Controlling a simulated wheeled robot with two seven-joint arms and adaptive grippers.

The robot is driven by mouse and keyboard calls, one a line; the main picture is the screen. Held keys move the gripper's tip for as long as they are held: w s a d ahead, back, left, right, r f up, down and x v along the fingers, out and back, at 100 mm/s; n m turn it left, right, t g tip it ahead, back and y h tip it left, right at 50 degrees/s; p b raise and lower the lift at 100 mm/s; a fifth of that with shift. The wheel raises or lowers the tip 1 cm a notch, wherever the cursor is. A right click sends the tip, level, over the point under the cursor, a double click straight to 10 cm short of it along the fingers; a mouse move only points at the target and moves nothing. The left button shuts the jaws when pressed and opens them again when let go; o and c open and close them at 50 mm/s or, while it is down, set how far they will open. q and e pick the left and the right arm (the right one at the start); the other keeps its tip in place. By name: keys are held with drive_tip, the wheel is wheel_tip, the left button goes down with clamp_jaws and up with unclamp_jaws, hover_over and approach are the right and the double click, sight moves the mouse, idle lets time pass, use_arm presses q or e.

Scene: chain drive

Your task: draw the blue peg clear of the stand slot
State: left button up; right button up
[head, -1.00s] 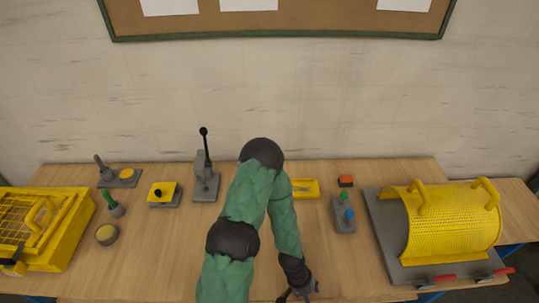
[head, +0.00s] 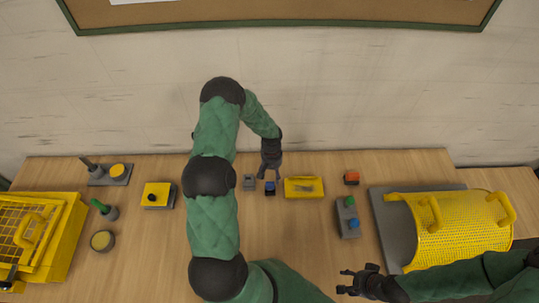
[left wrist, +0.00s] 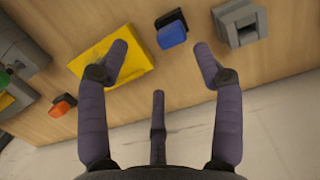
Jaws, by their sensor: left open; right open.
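A small block with a blue part and a dark part (head: 270,188) stands near the back middle of the table. In the left wrist view the blue part (left wrist: 172,34) sits against the black part. A grey stand (head: 345,229) to the right carries a green piece (head: 350,201) and a blue knob-like piece (head: 355,223). I cannot tell for sure which blue piece is the peg. My left gripper (head: 269,174) is open and empty, just behind the small blue block; its spread fingers (left wrist: 160,62) show in the wrist view. My right gripper (head: 345,281) is open and empty near the front.
A yellow block (head: 304,188) and a grey block with an opening (head: 249,182) flank the small blue block. A red-orange piece (head: 351,178) lies further right. A yellow perforated guard (head: 462,224) is at right, a yellow cage (head: 45,235) at left.

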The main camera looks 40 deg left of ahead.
sight(270, 183)
use_arm(q)
drive_tip(key=f, duration=0.3)
drive_tip(key=f+p, duration=0.1)
drive_tip(key=f, duration=0.6)
drive_tip(key=shift+s+a, duration=0.2)
drive_tip(key=shift+a, duration=0.2)
clamp_jaws()
